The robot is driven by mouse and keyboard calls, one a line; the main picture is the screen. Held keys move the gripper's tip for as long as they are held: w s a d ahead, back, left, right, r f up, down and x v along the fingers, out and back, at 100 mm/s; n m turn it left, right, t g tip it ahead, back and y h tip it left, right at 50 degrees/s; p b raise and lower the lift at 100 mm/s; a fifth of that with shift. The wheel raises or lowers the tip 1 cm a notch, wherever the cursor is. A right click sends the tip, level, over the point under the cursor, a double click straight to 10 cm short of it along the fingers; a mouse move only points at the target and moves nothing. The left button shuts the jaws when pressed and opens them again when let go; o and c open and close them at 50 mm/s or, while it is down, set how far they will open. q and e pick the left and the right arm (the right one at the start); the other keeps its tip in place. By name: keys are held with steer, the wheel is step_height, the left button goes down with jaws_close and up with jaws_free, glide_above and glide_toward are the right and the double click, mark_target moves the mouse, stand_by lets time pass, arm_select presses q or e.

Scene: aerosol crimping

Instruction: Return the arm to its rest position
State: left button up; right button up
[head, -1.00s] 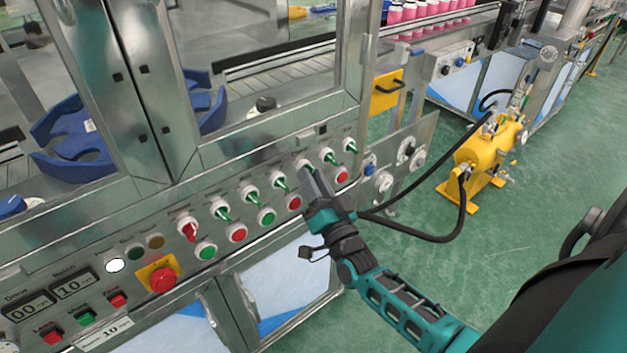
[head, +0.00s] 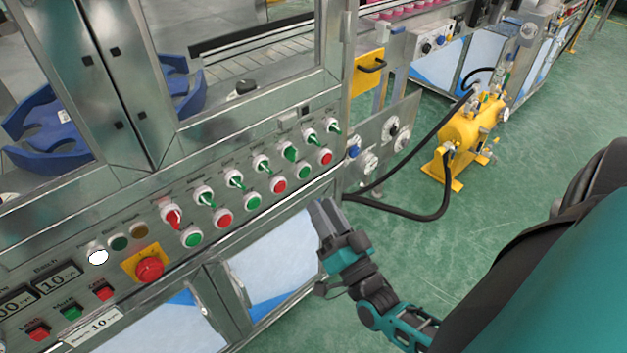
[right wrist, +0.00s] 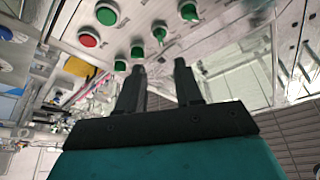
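My right gripper (head: 322,206) is in front of the machine's control panel (head: 110,215), just below the row of knobs and buttons in the head view. Its dark fingers point up and to the left, and it looks apart from the panel. In the right wrist view the two fingers (right wrist: 160,68) stand apart with nothing between them, with panel buttons beyond. My right arm runs back to the lower right. My left gripper is in neither view.
A red emergency stop (head: 149,269) sits low on the panel. Green rotary switches (head: 235,180) form a row above red and green buttons. A yellow pump (head: 470,130) with black hoses stands on the green floor, right of the machine. Open floor lies between it and my arm.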

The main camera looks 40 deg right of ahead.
steer(key=shift+s+a+f, duration=0.1)
steer(key=shift+s+f, duration=0.05)
steer(key=shift+s, duration=0.45)
steer(key=shift+a, duration=0.1)
steer(key=s+a+f+n+g+y+p, duration=0.1)
steer(key=s+a+f+n+g+y, duration=0.4)
steer(key=a+f+n+g, duration=0.4)
steer(key=shift+a+n+g, duration=0.65)
steer(key=shift+n+g, duration=0.15)
steer(key=shift+g, duration=0.1)
steer(key=shift+p, duration=0.3)
steer(key=shift+c, duration=0.4)
stand_by(0.5)
